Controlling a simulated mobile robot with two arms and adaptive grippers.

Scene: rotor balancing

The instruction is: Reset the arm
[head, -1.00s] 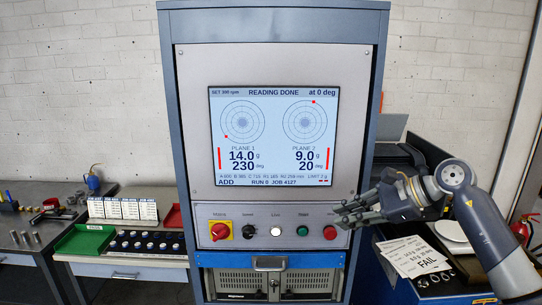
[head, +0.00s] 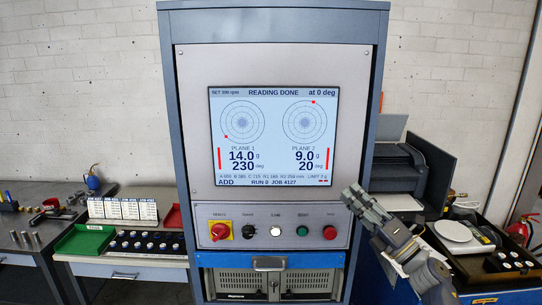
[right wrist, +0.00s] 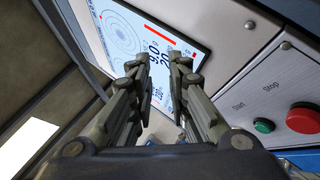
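My right gripper (head: 352,194) is in front of the right side of the balancing machine's cabinet, just right of the button panel (head: 290,214). In the right wrist view its two fingers (right wrist: 158,68) stand apart with nothing between them, in front of the screen (right wrist: 130,40). The red stop button (right wrist: 303,118) and green start button (right wrist: 264,126) lie right of the fingers, untouched. The screen (head: 274,130) in the head view reads READING DONE, 14.0 g at 230 deg and 9.0 g at 20 deg. My left gripper is not in view.
A printer (head: 392,168) and a round white scale (head: 453,231) stand on the right. A tray with several dark round parts (head: 510,262) is in front of the scale. At left, a bench holds a green tray (head: 84,241) and a rack of small weights (head: 146,244).

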